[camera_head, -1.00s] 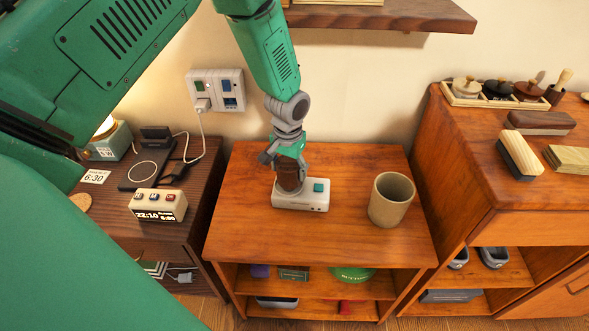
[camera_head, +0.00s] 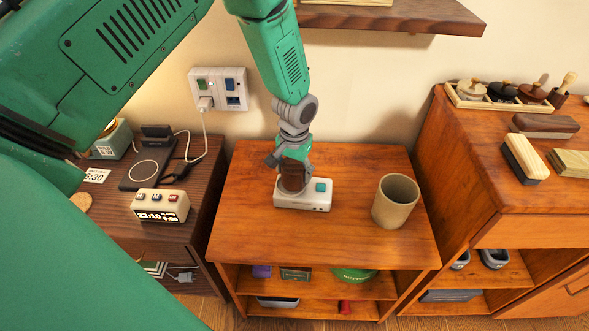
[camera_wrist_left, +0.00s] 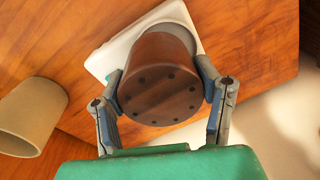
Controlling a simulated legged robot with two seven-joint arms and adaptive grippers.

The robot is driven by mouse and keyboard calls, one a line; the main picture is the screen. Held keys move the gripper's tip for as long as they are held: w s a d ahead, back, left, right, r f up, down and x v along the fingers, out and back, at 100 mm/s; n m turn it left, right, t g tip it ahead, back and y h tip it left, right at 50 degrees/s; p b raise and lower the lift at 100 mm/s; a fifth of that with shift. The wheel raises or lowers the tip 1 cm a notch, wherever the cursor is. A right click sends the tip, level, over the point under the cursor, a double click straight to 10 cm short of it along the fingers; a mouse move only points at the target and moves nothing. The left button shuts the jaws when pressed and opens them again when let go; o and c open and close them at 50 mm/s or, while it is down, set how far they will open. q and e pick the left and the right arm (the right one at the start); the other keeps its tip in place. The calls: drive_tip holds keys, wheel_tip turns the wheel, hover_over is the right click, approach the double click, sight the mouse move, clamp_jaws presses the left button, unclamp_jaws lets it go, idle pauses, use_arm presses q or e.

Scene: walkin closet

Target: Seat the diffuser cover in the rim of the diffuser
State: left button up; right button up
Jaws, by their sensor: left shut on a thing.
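The diffuser is a white rounded block (camera_head: 318,200) with a teal button, lying on the orange wooden cabinet top. The diffuser cover is a dark brown wooden cylinder (camera_head: 292,178) with a ring of small holes in its top face, also in the left wrist view (camera_wrist_left: 160,88). My left gripper (camera_head: 293,163) is shut on the cover, one finger on each side, over the left part of the diffuser. In the wrist view a grey rim (camera_wrist_left: 187,38) shows past the cover's upper right side. The cover's lower edge is hidden, so I cannot tell whether it is seated. My right gripper is not in view.
A beige cup (camera_head: 395,202) stands to the right of the diffuser. A dark side table with a clock (camera_head: 160,206) is at left. A taller cabinet with brushes and lidded pots is at right. A wall shelf (camera_head: 400,17) hangs above. The cabinet top's front is clear.

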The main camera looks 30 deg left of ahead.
sight(304, 171)
use_arm(q)
drive_tip(key=shift+d+f, duration=0.15)
drive_tip(key=shift+f, duration=0.05)
drive_tip(key=shift+d+r, duration=0.1)
drive_tip(key=shift+d, duration=0.2)
drive_tip(key=shift+d+r, duration=0.2)
drive_tip(key=shift+d, duration=0.95)
drive_tip(key=shift+a+f, duration=0.2)
drive_tip(key=shift+a, duration=0.45)
drive_tip(key=shift+d+r, duration=0.15)
drive_tip(key=shift+d, duration=0.15)
drive_tip(key=shift+p, duration=0.4)
drive_tip(key=shift+a, duration=0.6)
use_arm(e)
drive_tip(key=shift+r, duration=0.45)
use_arm(q)
drive_tip(key=shift+d, duration=0.25)
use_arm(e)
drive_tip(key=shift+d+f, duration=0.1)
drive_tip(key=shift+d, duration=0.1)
use_arm(q)
drive_tip(key=shift+f, duration=0.2)
